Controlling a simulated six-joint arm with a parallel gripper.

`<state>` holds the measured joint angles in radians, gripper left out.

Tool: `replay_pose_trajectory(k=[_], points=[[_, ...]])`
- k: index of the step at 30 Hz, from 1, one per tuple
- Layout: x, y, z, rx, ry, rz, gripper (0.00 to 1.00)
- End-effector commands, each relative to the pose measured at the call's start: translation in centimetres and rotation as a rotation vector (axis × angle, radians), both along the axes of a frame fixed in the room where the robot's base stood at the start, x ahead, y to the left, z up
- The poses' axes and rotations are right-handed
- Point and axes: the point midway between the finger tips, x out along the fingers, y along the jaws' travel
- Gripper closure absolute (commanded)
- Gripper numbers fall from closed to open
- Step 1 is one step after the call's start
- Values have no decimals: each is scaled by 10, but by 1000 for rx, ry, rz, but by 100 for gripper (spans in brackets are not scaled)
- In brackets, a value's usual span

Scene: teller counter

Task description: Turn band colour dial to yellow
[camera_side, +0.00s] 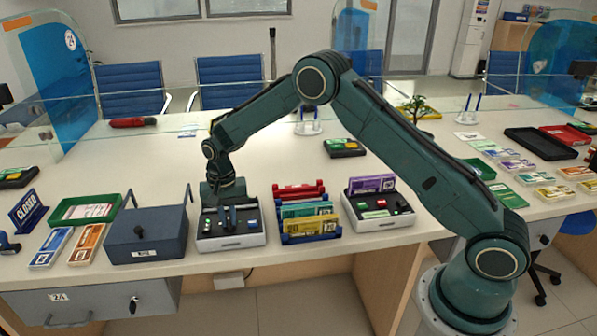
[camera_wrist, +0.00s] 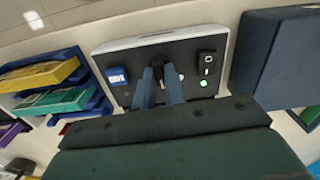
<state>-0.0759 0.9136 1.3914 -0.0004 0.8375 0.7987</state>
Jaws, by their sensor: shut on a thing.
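A white box with a dark top panel (camera_side: 232,242) stands near the counter's front edge, left of centre. In the wrist view, its panel (camera_wrist: 135,62) carries a dark knob (camera_wrist: 158,62) in the middle, which looks like the band colour dial. My gripper (camera_side: 229,216) reaches down over this panel. In the wrist view, its two blue-grey fingers (camera_wrist: 161,84) are shut on the knob and hide much of it. A blue display or label (camera_wrist: 117,76) and a switch with a lit green light (camera_wrist: 204,83) flank the knob. I cannot read the dial's colour setting.
A dark blue lidded box (camera_side: 148,232) with raised handles stands close on the left. A rack of coloured bundles (camera_side: 309,228) stands close on the right, then another white-and-black unit (camera_side: 381,219). The counter behind (camera_side: 260,150) is mostly clear.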

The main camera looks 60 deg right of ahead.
Motion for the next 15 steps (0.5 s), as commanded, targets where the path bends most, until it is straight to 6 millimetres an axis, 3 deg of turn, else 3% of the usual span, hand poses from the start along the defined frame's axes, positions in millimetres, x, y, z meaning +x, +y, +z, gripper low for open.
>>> replay_pose_trajectory(k=[15], points=[[1, -1, 2, 0, -5, -66, 100]])
